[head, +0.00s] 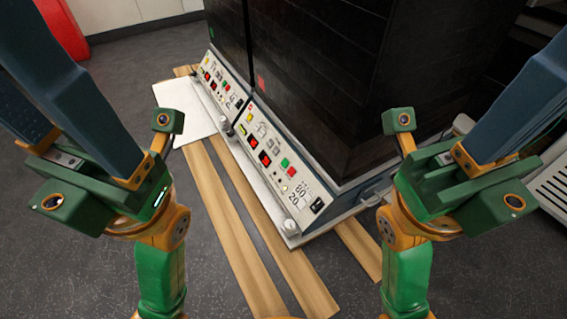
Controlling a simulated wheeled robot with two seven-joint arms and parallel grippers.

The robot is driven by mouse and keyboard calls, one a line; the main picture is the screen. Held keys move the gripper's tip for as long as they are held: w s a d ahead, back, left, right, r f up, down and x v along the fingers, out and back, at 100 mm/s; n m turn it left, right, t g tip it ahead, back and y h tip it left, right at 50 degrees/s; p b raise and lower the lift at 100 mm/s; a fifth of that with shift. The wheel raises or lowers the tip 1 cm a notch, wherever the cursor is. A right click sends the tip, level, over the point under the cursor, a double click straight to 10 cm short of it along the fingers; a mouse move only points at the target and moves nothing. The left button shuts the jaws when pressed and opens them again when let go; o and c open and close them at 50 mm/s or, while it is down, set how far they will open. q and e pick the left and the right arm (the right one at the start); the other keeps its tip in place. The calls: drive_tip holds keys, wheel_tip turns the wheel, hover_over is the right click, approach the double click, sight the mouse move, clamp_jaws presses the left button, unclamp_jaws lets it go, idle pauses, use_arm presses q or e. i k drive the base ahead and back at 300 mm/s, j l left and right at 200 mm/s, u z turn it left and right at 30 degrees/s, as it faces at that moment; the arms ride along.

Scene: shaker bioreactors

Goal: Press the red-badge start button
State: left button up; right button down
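Two dark shaker bioreactor cabinets stand side by side in the head view. The nearer one carries a small red badge (261,82); the farther one carries a green badge (212,33). Below the red badge is a sloped white control panel (272,178) with red displays, a green button (284,162), a red button (291,171) and other small controls. Which button is start cannot be read. My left gripper, at the left, and my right gripper, at the right, are both raised towards the camera and apart from the panels. Their fingertips lie outside the picture.
The farther cabinet has a similar panel (217,90). Wooden planks (232,235) lie under and in front of the units, and a white board (182,112) lies at the left. A vented grey unit (552,190) stands at the right. Grey floor is clear at the front left.

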sight(285, 162)
drive_tip(key=i+j+z, duration=0.3)
drive_tip(key=j, duration=0.35)
drive_tip(key=j+z, duration=0.25)
drive_tip(key=j, duration=0.45)
drive_tip(key=i+j+z, duration=0.1)
drive_tip(key=j+z, duration=0.2)
drive_tip(key=j, duration=0.4)
